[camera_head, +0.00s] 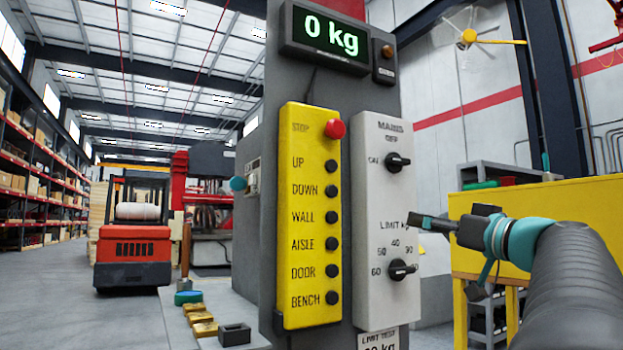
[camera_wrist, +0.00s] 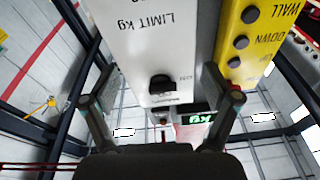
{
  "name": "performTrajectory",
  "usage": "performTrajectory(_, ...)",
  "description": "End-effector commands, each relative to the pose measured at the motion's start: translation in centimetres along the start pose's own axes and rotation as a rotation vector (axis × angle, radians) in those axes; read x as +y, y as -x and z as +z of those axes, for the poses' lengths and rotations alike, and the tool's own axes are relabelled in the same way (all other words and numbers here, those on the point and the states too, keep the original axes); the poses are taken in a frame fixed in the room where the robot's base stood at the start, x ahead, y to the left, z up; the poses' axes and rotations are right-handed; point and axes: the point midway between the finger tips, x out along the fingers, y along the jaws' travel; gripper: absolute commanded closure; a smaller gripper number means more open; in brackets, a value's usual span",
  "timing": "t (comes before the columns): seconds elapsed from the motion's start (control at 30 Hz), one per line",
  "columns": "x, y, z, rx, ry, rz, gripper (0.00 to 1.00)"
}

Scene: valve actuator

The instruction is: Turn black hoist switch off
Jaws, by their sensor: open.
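The black mains switch (camera_head: 397,162) is a rotary knob on the upper part of the light grey panel (camera_head: 372,215). "MAINS" and "OFF" are printed above it and "ON" to its left. Its bar looks roughly horizontal, level with "ON". It also shows in the wrist view (camera_wrist: 162,84), upside down, between the finger lines. My gripper (camera_head: 430,222) is to the right of the panel and a little lower than the switch in the head view. In the wrist view its two fingers (camera_wrist: 160,98) are wide apart and empty, not touching the switch.
A second black knob, the limit dial (camera_head: 402,269), sits lower on the same panel. The yellow button box (camera_head: 310,215) with a red stop button (camera_head: 335,129) stands close to the left. The display (camera_head: 330,38) above reads 0 kg. A yellow bench (camera_head: 560,215) is behind my arm.

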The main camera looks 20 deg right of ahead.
Motion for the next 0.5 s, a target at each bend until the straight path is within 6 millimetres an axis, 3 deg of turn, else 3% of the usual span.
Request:
performTrajectory(0.1,0.2,1.8,-4.9,0.125,0.076,-0.003,0.12)
performTrajectory(0.2,-0.1,2.5,-7.3,0.181,0.111,-0.011,0.12)
performTrajectory(0.37,-0.3,1.9,-8.6,0.204,0.124,-0.018,0.12)
performTrajectory(0.5,-0.5,-0.1,-9.1,0.203,0.122,-0.021,0.12)
